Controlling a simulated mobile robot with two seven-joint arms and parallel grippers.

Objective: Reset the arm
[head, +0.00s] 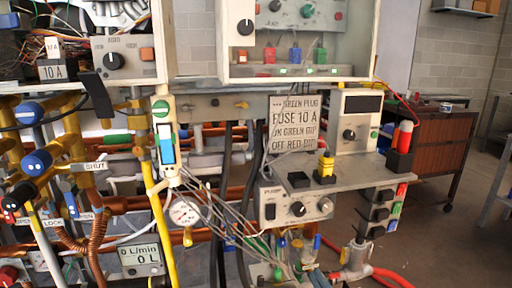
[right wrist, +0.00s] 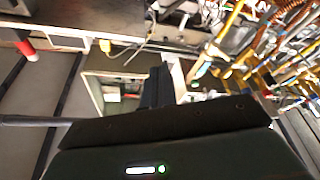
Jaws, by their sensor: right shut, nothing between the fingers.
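My right gripper (right wrist: 160,88) shows in the right wrist view, its dark fingers together and empty, pointing away from the camera. I cannot make out either gripper clearly in the head view. The heater rig fills the left and middle of the head view, with a grey control box (head: 297,206), a paper sign about the green plug and 10 A fuse (head: 294,122), and a glazed cabinet (head: 300,40). A yellow piece (head: 326,165) stands in a black holder on the grey shelf (head: 350,176).
Copper and yellow pipes, valves and a flow meter (head: 141,258) crowd the left side. A pressure gauge (head: 184,212) and loose wires hang mid-rig. A brown cabinet (head: 436,136) stands behind; open floor lies right.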

